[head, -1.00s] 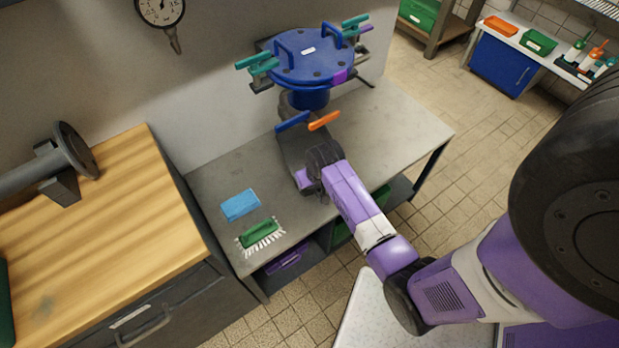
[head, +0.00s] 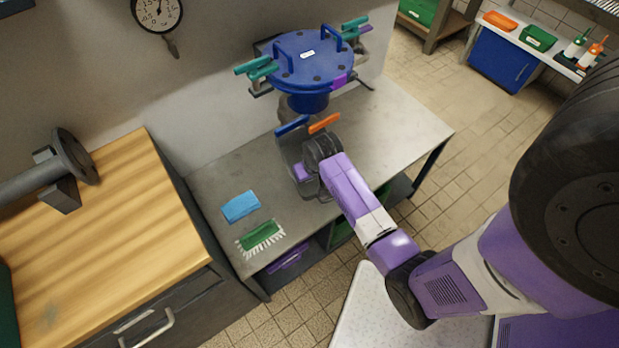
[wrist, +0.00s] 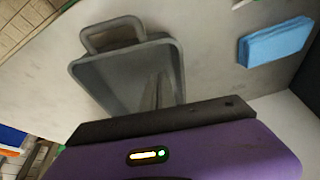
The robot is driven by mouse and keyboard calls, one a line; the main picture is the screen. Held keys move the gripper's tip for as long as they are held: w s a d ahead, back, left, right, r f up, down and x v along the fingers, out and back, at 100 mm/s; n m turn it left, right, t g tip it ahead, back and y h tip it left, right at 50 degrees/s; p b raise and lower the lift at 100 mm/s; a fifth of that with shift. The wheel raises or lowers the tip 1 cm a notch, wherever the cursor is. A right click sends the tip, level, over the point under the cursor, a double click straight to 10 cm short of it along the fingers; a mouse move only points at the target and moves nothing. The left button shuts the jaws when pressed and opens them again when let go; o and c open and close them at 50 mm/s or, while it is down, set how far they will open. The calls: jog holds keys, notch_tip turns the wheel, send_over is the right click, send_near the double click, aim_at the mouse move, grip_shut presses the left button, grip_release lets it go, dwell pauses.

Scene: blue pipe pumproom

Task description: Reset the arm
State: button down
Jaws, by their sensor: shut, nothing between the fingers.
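My arm reaches from the right over the grey metal workbench (head: 395,150). My gripper is low over the middle of the bench; its fingers are hidden in the head view by the wrist. In the wrist view the thin shut fingers of my gripper (wrist: 157,90) show against a grey scoop-like container with a loop handle (wrist: 125,75). Nothing is held. The container shows partly behind my wrist in the head view (head: 287,150). I cannot tell whether the fingers touch it.
A blue-lidded flanged vessel (head: 312,62) with teal clamps stands behind my gripper. A blue bar (head: 292,125) and an orange bar (head: 324,123) lie close by. The bench's right part is clear.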

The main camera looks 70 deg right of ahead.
jog(key=v, duration=0.7)
jog(key=s+a+r+n+t, duration=0.2)
jog(key=s+a+n+t, duration=0.15)
jog(key=a, duration=0.45)
jog(key=s+a+r+n+t, duration=0.2)
jog(key=s+a+r+t, duration=0.15)
jog(key=a, duration=0.35)
jog(key=s+a+r+n+t+y, duration=0.1)
jog(key=s+a+r, duration=0.3)
jog(key=r, duration=0.5)
jog(key=s+a+r+n+t+y, duration=0.1)
jog(key=s+a+r+n+t, duration=0.1)
jog(key=a+r, duration=0.5)
jog(key=shift+s+r+t+y, duration=0.3)
jog(key=shift+s+r+t, duration=0.65)
jog(key=shift+t, duration=0.15)
